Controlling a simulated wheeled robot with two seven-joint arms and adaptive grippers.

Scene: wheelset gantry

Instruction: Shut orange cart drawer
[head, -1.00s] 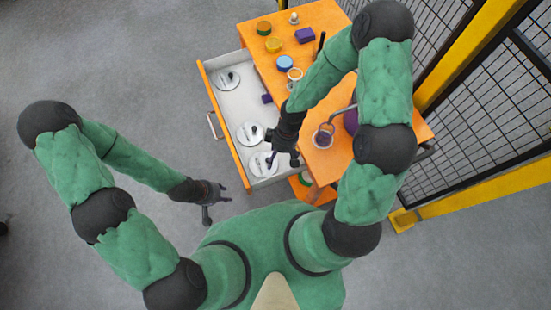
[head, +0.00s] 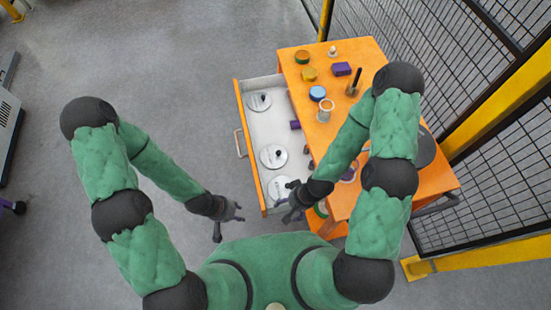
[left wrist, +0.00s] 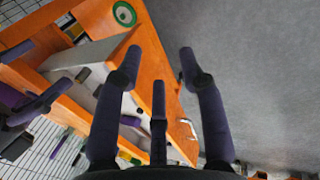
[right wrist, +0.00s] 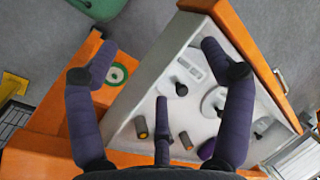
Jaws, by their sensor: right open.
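The orange cart (head: 345,50) stands right of centre in the head view. Its drawer (head: 259,124) is pulled out to the left, with a grey-white inside and an orange front. The drawer handle (head: 240,143) is on the outer left face; it also shows in the left wrist view (left wrist: 189,129). My left gripper (head: 228,221) is open and empty, left of the drawer's near corner and apart from it. My right gripper (head: 288,199) is open over the drawer's near end. The right wrist view shows the drawer interior (right wrist: 150,84) beyond and between its fingers.
White discs (head: 273,156) and a purple block (head: 295,125) lie in the drawer. Coloured round pieces, a blue one (head: 317,93) among them, stand on the cart top. A mesh fence with a yellow post (head: 490,105) is at the right. Grey floor left of the drawer is free.

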